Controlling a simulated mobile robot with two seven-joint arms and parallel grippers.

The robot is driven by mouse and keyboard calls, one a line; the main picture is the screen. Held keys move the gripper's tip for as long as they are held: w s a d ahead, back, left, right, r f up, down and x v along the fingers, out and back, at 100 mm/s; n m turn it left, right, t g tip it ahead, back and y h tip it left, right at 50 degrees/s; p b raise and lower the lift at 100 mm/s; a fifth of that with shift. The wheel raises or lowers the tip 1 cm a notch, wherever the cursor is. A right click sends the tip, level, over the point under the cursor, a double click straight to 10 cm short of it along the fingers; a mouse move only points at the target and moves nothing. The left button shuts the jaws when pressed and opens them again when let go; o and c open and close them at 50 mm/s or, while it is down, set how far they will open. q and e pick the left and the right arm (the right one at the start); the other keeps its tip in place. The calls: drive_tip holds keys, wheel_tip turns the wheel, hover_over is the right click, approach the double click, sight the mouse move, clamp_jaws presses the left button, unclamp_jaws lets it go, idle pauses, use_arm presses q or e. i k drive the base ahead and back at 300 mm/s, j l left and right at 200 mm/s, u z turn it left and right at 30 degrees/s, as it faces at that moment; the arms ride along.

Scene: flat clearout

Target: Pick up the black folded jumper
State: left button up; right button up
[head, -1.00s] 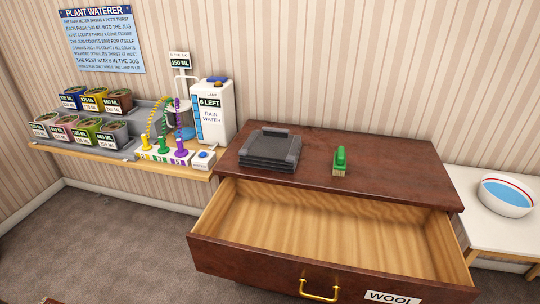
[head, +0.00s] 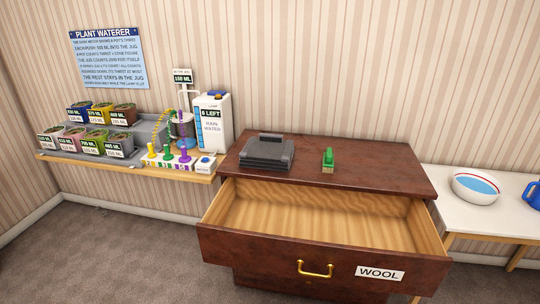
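The black folded jumper (head: 267,152) lies as a flat, layered dark grey-black stack on top of the brown dresser (head: 375,178), towards its back left. Nothing touches it from above. Neither of my grippers shows in the head view.
The dresser's top drawer (head: 300,215) is pulled open and empty, labelled WOOL. A green-handled brush (head: 328,160) stands right of the jumper. A plant watering shelf (head: 130,162) with pots and a rain water tank (head: 212,125) is left. A white table (head: 460,212) with a basin (head: 476,186) and blue jug (head: 532,194) is right.

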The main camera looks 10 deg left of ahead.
sight(268, 151)
drive_tip(key=z, duration=2.25)
drive_tip(key=k+j, duration=0.25)
drive_tip(key=j, duration=0.35)
drive_tip(key=k+j, duration=0.25)
drive_tip(key=j, duration=0.3)
drive_tip(key=k+j, duration=0.25)
drive_tip(key=j, duration=0.35)
drive_tip(key=k+j, duration=0.25)
drive_tip(key=j, duration=0.35)
drive_tip(key=k+j, duration=0.2)
drive_tip(key=j, duration=0.4)
drive_tip(key=k+j, duration=0.25)
drive_tip(key=j, duration=0.3)
drive_tip(key=k+j, duration=0.25)
drive_tip(key=j, duration=0.35)
drive_tip(key=k+j, duration=0.25)
drive_tip(key=j, duration=0.35)
